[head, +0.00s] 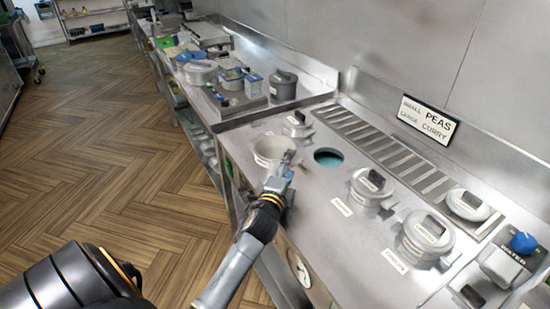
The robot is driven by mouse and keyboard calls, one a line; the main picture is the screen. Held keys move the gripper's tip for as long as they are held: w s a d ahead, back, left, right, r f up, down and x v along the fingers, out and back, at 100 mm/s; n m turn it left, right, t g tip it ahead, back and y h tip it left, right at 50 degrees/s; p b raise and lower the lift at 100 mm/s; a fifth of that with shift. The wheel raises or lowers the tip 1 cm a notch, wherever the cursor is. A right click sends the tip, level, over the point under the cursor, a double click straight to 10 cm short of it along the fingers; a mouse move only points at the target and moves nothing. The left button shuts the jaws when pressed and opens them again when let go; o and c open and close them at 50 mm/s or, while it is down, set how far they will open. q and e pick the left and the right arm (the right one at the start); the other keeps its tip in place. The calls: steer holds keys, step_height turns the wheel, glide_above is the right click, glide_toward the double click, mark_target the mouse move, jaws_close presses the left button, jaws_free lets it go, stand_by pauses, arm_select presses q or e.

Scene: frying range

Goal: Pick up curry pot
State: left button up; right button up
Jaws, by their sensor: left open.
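My left gripper (286,163) is over the steel range, at the near side of a pale, lidless round pot (266,149). It is open and overlaps the pot's rim in the picture; I cannot tell if they touch. A round opening with a blue-green inside (328,157) is in the range top just right of the pot. A sign (427,118) on the back wall reads "small peas, large curry". Lidded pots sit in the range: one at the middle (368,190), one at the front (424,236). No pot is clearly readable as curry. My right gripper is out of view.
A small lid (298,124) lies behind the lidless pot, and another lid (467,206) rests at the right on the slotted strip (385,150). A blue water knob (523,243) is at far right. Containers crowd the farther counter. Wooden floor (110,170) at left is clear.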

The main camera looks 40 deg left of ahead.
mark_target(294, 159)
arm_select(q)
steer(key=x, duration=0.4)
steer(key=shift+w+d+f+p, duration=0.1)
steer(key=shift+w+d+p, duration=0.1)
steer(key=shift+p, duration=0.15)
steer(key=shift+s, duration=0.1)
steer(key=shift+c, duration=0.2)
jaws_close()
